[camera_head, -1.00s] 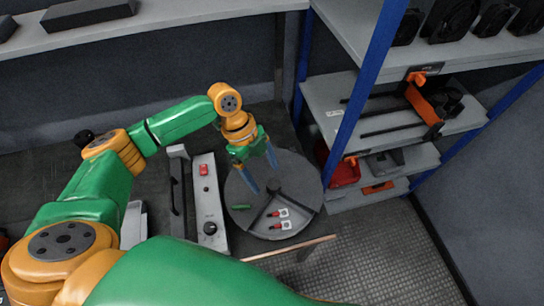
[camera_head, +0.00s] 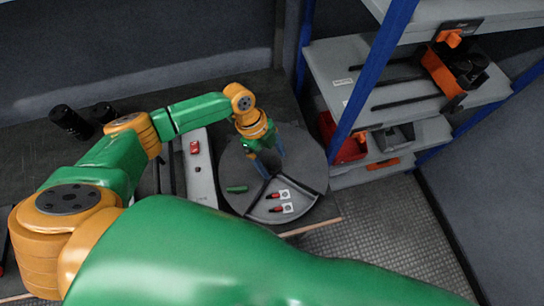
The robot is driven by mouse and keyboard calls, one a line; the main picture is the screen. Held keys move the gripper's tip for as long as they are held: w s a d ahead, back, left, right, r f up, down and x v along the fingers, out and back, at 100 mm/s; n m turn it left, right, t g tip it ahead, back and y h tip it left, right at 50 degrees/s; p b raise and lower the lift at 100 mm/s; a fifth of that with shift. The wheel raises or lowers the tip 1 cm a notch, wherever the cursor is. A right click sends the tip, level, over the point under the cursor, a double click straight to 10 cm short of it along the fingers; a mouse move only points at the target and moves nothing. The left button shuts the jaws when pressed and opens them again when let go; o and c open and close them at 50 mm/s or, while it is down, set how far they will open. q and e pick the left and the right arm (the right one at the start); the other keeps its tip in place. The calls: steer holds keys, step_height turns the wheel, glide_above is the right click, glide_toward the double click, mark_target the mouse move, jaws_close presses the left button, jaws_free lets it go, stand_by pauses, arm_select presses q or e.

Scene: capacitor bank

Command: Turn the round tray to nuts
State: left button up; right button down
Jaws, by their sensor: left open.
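The round tray (camera_head: 236,165) is a dark grey disc on the bench. A walled wedge compartment at its front right holds two small parts with red ends and pale tags (camera_head: 280,208). A small green item (camera_head: 237,189) lies on the disc left of that wedge. I cannot make out any nuts. My left gripper (camera_head: 272,170) is open, with its blue fingers pointing down over the middle of the tray near the wedge's inner corner. I cannot tell whether the fingertips touch the tray. My right gripper does not show.
A grey box with a red switch (camera_head: 195,147) stands just left of the tray. Blue-posted shelving (camera_head: 375,70) with a red bin (camera_head: 349,149) rises at the right. Black cylinders (camera_head: 72,122) stand at the back left. The bench's wooden edge (camera_head: 312,226) is in front.

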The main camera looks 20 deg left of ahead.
arm_select(q)
jaws_close()
